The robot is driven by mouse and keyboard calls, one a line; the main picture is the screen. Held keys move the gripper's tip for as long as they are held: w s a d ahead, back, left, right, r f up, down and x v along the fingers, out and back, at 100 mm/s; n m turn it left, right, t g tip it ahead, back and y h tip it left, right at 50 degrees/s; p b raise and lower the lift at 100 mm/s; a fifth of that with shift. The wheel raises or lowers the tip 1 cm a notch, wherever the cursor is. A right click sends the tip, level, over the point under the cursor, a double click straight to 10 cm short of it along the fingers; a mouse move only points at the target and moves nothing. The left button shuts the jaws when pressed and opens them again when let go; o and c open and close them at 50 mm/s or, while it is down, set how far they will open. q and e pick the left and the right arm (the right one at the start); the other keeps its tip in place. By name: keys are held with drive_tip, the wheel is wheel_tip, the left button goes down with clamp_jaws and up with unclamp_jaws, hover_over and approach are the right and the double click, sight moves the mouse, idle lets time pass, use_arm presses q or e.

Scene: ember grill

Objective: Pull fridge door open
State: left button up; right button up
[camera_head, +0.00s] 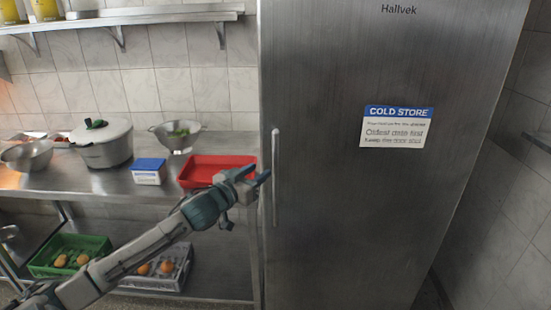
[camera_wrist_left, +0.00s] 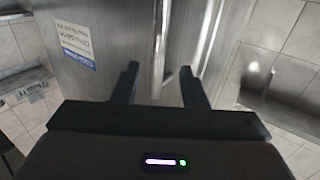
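The tall steel fridge has a flat grey door (camera_head: 350,220) that looks shut. Its upright bar handle (camera_head: 275,160) is on the door's left side. My left gripper (camera_head: 258,175) is just left of the handle in the head view, its fingers pointing at it. In the left wrist view the gripper (camera_wrist_left: 158,85) is open, with the handle (camera_wrist_left: 158,45) in line with the gap between the two fingers. I cannot tell whether the bar is between the fingertips or just beyond them. My right gripper is not in view.
A steel counter (camera_head: 95,180) left of the fridge holds a lidded pot (camera_head: 103,150), a blue-and-white box (camera_head: 149,172), a bowl (camera_head: 176,138) and a red tray (camera_head: 190,172). Crates stand on the shelf below. A sign (camera_head: 396,127) is on the door.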

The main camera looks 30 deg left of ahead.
sight(273, 161)
use_arm(q)
drive_tip(key=w, duration=0.2)
drive_tip(key=w+p, duration=0.1)
drive_tip(key=w, duration=0.2)
drive_tip(key=w+p, duration=0.1)
drive_tip(key=w, duration=0.2)
drive_tip(key=shift+d+r, duration=0.1)
drive_tip(key=shift+d, duration=0.15)
drive_tip(key=shift+w+p, duration=0.3)
drive_tip(key=shift+w, duration=0.2)
clamp_jaws()
